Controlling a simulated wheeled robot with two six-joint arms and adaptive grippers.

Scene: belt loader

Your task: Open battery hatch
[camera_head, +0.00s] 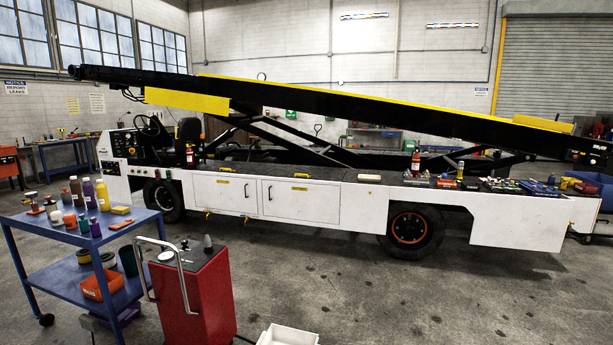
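The white belt loader (510,222) stands side-on across the room. Two white hatch panels, a left one (225,198) and a right one (310,208), sit side by side in its lower side between the wheels. Both look closed. Each has a dark upright handle near the seam between them and a small yellow mark near its top. Small yellow parts show along the bottom edge below them. I cannot tell which panel covers the battery. Neither of my grippers is in view.
A red cart (197,300) with a metal handle stands in front at the left. A blue shelf trolley (75,234) with bottles is left of it. A white bin (288,335) lies at the bottom edge. The floor (330,270) before the panels is clear.

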